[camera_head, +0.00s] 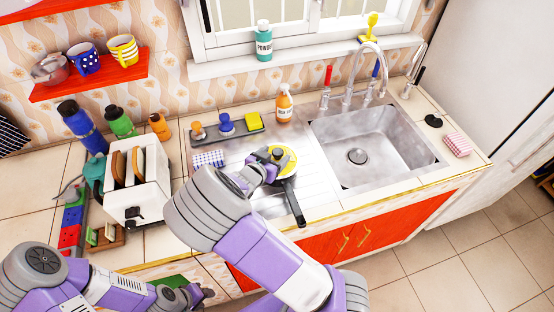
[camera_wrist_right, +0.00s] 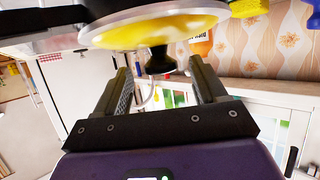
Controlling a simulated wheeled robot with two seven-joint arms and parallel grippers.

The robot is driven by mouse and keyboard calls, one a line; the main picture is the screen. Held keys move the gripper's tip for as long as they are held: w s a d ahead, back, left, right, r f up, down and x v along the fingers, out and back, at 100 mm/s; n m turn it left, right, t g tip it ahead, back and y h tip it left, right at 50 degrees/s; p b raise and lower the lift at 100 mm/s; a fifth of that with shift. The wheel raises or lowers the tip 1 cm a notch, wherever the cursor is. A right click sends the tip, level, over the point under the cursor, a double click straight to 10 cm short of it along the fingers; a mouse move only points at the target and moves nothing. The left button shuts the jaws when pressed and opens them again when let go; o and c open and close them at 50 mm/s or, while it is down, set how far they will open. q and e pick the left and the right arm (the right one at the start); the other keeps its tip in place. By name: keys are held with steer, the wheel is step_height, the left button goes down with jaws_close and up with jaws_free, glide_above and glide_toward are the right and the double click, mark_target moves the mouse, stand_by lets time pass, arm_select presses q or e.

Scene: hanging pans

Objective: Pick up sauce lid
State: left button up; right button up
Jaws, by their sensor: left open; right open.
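The sauce lid (camera_head: 291,163) is yellow with a pale rim and lies on a dark pan (camera_head: 294,203), whose black handle points to the front, on the drainboard left of the sink. In the right wrist view the lid (camera_wrist_right: 145,32) fills the top, with its black knob (camera_wrist_right: 157,60) pointing towards my right gripper (camera_wrist_right: 157,75). That gripper is open, with one finger on each side of the knob. In the head view my right gripper (camera_head: 268,164) covers part of the lid. My left gripper (camera_head: 204,293) is open and empty, low at the counter's front.
A sink (camera_head: 370,150) with a tall faucet is to the right. An orange bottle (camera_head: 284,105) and a tray (camera_head: 228,131) with brushes and a sponge stand behind the lid. A toaster (camera_head: 138,190) and several bottles stand to the left.

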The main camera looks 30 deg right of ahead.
mark_target(276, 155)
steer(key=shift+b+x, duration=0.3)
steer(key=shift+x, duration=1.3)
steer(key=shift+a, duration=0.1)
steer(key=shift+c, duration=0.5)
jaws_close()
